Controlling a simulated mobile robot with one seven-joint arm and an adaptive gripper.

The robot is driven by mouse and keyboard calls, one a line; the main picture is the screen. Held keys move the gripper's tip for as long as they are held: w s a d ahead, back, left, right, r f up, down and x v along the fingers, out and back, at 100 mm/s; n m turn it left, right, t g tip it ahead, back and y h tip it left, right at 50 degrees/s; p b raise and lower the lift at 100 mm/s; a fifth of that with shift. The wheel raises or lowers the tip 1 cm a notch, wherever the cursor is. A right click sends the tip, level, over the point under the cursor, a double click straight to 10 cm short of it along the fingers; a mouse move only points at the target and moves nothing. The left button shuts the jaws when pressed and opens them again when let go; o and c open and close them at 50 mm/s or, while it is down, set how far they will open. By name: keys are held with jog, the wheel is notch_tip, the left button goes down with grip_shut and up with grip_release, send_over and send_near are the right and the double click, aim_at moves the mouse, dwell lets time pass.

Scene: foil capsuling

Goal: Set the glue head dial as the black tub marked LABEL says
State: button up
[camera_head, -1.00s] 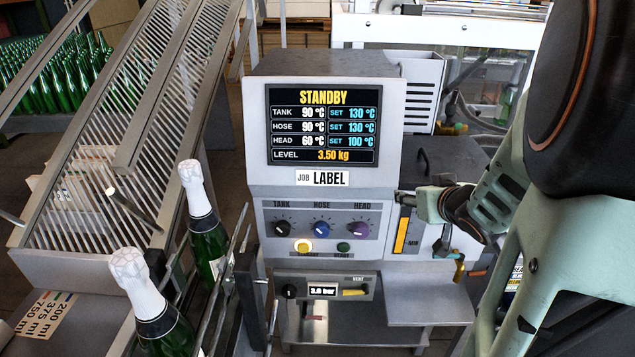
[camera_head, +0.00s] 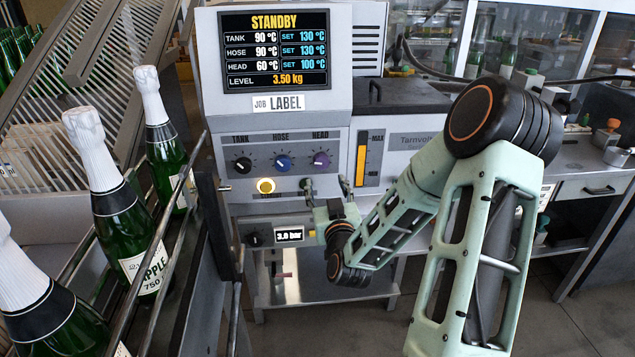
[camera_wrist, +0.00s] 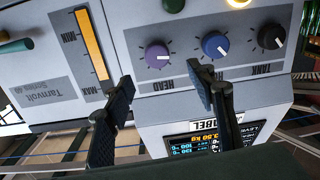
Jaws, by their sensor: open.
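The purple HEAD dial (camera_head: 321,159) is at the right of the dial row on the grey glue machine, below a screen (camera_head: 275,52) showing HEAD 60 °C, SET 100 °C. In the wrist view the dial (camera_wrist: 157,55) appears upside down with its pale pointer mark visible. My gripper (camera_head: 326,186) is open and empty just below the dial in the head view. In the wrist view its fingertips (camera_wrist: 161,78) are spread to either side of the dial, apparently short of it. I cannot make out the black tub marked LABEL.
The blue HOSE dial (camera_head: 283,163) and black TANK dial (camera_head: 243,164) sit left of HEAD. A lit yellow button (camera_head: 265,186) is below them. A level gauge (camera_head: 362,160) is to the right. Foil-topped bottles (camera_head: 112,190) stand behind rails at left.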

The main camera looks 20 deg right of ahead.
aim_at(322, 164)
jog(key=x, duration=1)
jog(key=shift+w+d, duration=0.3)
jog(key=c, duration=1.2)
jog(key=shift+o, duration=0.2)
